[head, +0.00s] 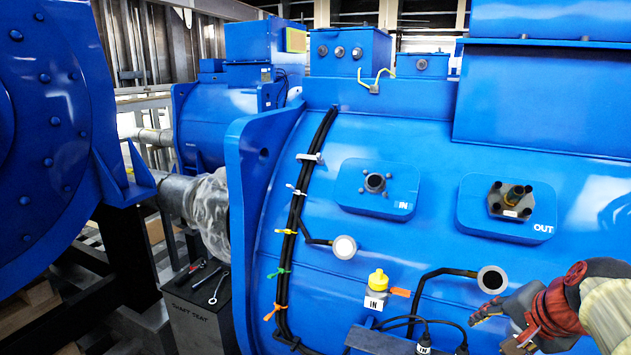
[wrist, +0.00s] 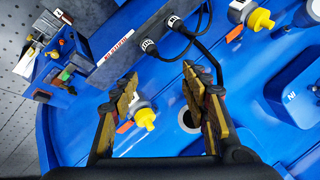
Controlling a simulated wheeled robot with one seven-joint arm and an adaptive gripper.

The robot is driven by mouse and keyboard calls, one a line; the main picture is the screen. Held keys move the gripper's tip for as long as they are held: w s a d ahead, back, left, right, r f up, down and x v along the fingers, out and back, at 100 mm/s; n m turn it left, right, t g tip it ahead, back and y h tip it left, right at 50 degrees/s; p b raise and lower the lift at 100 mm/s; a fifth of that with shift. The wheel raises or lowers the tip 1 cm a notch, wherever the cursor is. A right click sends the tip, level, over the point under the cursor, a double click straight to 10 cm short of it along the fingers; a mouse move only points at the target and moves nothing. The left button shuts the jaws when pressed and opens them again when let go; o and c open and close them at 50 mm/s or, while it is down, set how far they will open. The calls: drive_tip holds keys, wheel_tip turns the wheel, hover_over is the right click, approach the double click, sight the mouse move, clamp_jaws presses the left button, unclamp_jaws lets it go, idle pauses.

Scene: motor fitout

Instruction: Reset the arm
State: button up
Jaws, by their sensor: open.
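My gripper (head: 494,328) is at the lower right of the head view, in front of the big blue motor housing (head: 420,240). Its arm comes in from the right edge. In the wrist view both fingers of my gripper (wrist: 162,78) stand apart with nothing held between them. A yellow-capped fitting (wrist: 145,118) shows beyond the gap, near the left finger. I cannot tell how far the fingertips are from the housing.
The wrist view shows a blue holder with tools (wrist: 62,70). A grey stand (head: 200,310) carries tools.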

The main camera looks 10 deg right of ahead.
drive_tip(key=s+a+f+n+b, duration=0.5)
drive_tip(key=a+f+n+b, duration=0.1)
drive_tip(key=a+f, duration=0.4)
drive_tip(key=s+a+f+n+g+y+b, duration=0.1)
drive_tip(key=s+a+f+n+b, duration=0.4)
drive_tip(key=a+f, duration=0.5)
drive_tip(key=shift+s+a+f+n+b, duration=0.25)
drive_tip(key=shift+f+n+b, duration=0.25)
drive_tip(key=shift+n+b, duration=0.5)
drive_tip(key=shift+c, duration=1.2)
